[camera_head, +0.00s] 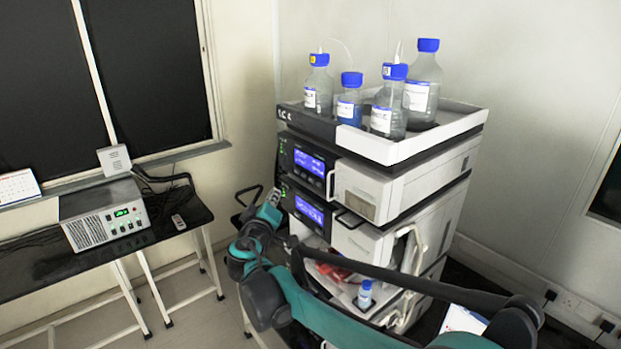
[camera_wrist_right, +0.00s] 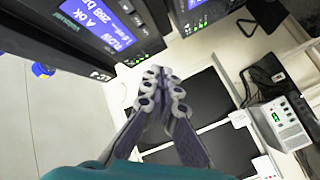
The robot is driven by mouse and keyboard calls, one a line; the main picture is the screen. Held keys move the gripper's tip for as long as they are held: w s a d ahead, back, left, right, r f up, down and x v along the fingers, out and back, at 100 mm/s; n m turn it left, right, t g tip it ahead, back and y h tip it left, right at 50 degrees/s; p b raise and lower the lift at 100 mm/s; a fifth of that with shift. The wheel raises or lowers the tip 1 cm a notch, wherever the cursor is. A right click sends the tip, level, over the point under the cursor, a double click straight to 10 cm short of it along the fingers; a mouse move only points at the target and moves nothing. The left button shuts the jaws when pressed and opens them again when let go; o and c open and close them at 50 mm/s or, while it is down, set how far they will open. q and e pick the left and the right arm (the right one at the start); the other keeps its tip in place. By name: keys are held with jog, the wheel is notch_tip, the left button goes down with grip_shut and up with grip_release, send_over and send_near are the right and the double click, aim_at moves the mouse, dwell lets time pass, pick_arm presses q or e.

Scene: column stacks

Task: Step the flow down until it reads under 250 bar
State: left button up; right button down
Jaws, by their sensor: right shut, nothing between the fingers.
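The instrument stack has two blue displays in the head view, an upper one (camera_head: 309,162) and a lower one (camera_head: 309,210), too small to read there. In the right wrist view a lit blue display (camera_wrist_right: 100,20) shows tilted text that looks like "288 bar" with "A ok" beside it. Small green lights (camera_wrist_right: 137,61) show on the dark panel next to that display. My right gripper (camera_head: 274,197) is in front of the stack's left front edge, near the lower display. In the right wrist view its fingertips (camera_wrist_right: 163,85) are together and empty, apart from the panel. My left gripper is not in view.
Several blue-capped bottles (camera_head: 346,108) stand in the top tray (camera_head: 455,122). A small bottle (camera_head: 365,293) sits on a lower shelf. A side table (camera_head: 40,270) at the left carries a grey box (camera_head: 105,216) with a green readout. My right arm crosses the stack's lower front.

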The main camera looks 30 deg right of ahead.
aim_at(311, 180)
jog(key=shift+d, duration=0.1)
jog(key=shift+w+d, duration=0.2)
jog(key=shift+d, duration=1.95)
jog(key=shift+w+d, duration=0.15)
jog(key=shift+d, duration=2)
jog(key=shift+d, duration=0.1)
jog(key=shift+d, duration=0.35)
jog(key=shift+d, duration=0.4)
jog(key=shift+a, duration=0.85)
